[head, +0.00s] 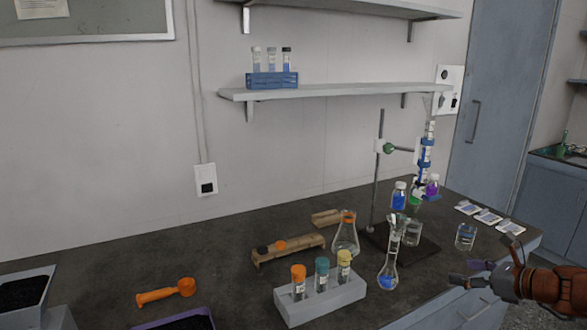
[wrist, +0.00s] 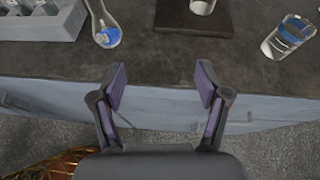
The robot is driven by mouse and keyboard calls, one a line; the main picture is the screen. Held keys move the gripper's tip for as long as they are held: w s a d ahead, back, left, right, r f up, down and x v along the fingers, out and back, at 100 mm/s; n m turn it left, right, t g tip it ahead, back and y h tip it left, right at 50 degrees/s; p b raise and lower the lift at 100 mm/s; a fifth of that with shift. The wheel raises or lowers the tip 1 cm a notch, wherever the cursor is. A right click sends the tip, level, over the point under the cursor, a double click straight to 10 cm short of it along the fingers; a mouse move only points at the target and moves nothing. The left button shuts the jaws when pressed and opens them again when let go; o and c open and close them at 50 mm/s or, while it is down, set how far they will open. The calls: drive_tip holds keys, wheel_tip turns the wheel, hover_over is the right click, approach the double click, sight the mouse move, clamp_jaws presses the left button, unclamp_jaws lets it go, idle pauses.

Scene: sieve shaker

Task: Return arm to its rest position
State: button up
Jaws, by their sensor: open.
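My gripper (head: 474,274) is at the lower right of the head view, at the front edge of the dark bench (head: 230,245). In the wrist view my gripper (wrist: 161,88) has its two fingers spread apart with nothing between them. It hangs over the bench's front edge, above the grey drawer fronts (wrist: 60,105) and the floor. No sieve shaker can be made out in either view.
A flask with blue liquid (head: 388,278), a grey rack of capped vials (head: 325,300) and a beaker (head: 465,236) stand near my gripper. A retort stand (head: 378,160) rises behind. An orange scoop (head: 168,291) lies left. Free bench lies at the back left.

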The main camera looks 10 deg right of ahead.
drive_tip(key=s+a+r+n+g+y+p, duration=0.15)
drive_tip(key=s+a+n+g, duration=0.4)
drive_tip(key=a, duration=0.85)
drive_tip(key=s+a+r+n+g+y+p, duration=0.1)
drive_tip(key=s+a+r+n+g+p, duration=0.15)
drive_tip(key=a+n, duration=0.85)
drive_tip(key=s+a+f+n+g+h+p, duration=0.1)
drive_tip(key=s+a+n+g+h, duration=0.25)
drive_tip(key=s, duration=0.55)
drive_tip(key=s+a+n+g+h+p, duration=0.1)
drive_tip(key=s+a+n+g, duration=0.1)
drive_tip(key=s+a+n, duration=0.45)
drive_tip(key=s+d+n+h+p, duration=0.1)
drive_tip(key=s+d+n+h, duration=0.2)
drive_tip(key=s, duration=0.5)
drive_tip(key=shift+d+r+n, duration=0.15)
drive_tip(key=shift+d+n, duration=0.5)
drive_tip(key=shift+d, duration=0.5)
